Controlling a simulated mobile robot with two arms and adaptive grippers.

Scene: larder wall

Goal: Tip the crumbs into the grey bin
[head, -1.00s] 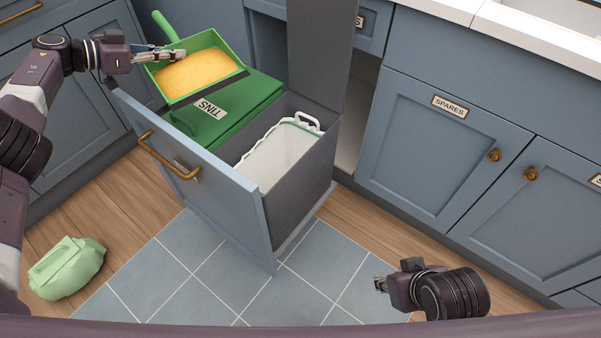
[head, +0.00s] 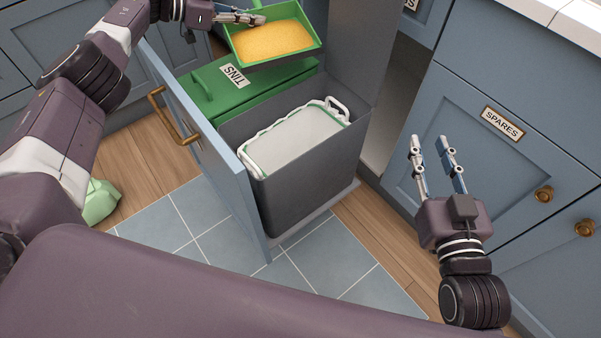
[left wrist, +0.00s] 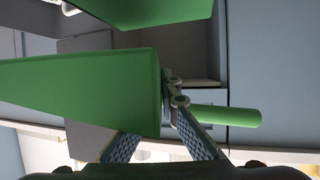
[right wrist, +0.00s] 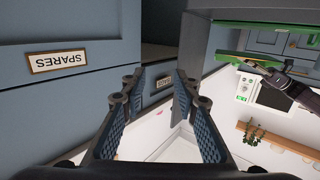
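The green dustpan (head: 275,62) holds a heap of yellow crumbs (head: 272,40) and is roughly level at the top of the head view. My left gripper (head: 250,18) is shut on the dustpan's wall, near its handle (left wrist: 225,116). The grey bin (head: 315,185) stands in the pulled-out drawer, its grey lid (head: 350,45) raised and a white liner (head: 290,145) inside. The dustpan is above the green bin and the back of the drawer, not over the liner's opening. My right gripper (head: 435,150) is open and empty, right of the grey bin.
The green bin labelled TINS (head: 225,95) has its lid shut, beside the grey bin. The blue drawer front (head: 205,150) has a brass handle. A cupboard marked SPARES (head: 470,150) is close behind my right gripper. A pale green bag (head: 101,202) lies on the floor.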

